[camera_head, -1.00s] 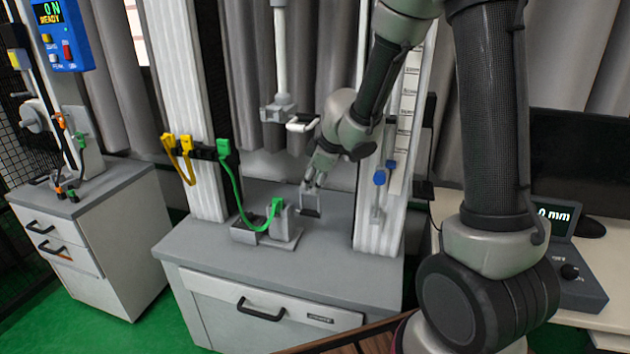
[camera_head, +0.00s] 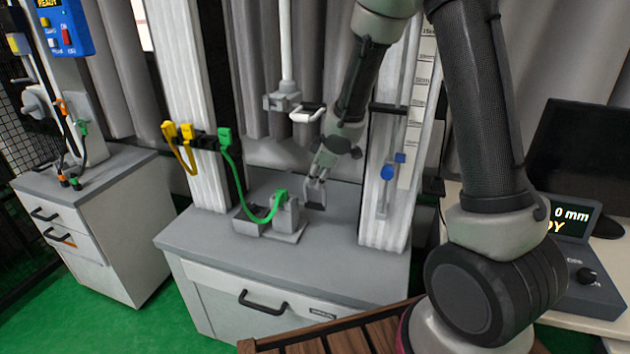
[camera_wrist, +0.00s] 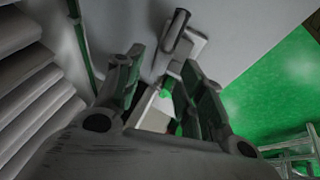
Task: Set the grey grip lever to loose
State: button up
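My gripper (camera_head: 315,190) points down over the grey bench, just right of a grey clamp block (camera_head: 291,212) with a green plug. In the wrist view its two fingers (camera_wrist: 163,78) stand apart, with a pale strip and some green visible between them. A grey bar with a dark end (camera_wrist: 178,30) on a pale plate lies just beyond the fingertips; it looks like a lever, but I cannot tell for sure. A pale loop handle (camera_head: 307,115) sticks out from the carriage above. I cannot make out which part is the grip lever, or any contact.
A green cable (camera_head: 240,195) loops from the left column to the plug. A blue slider (camera_head: 388,172) sits on the right column. A hanging rod with its carriage (camera_head: 284,100) is close to my wrist. A control box (camera_head: 580,275) stands right.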

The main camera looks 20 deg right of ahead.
aim_at(314, 183)
jog(key=shift+x, duration=1.5)
grip_shut()
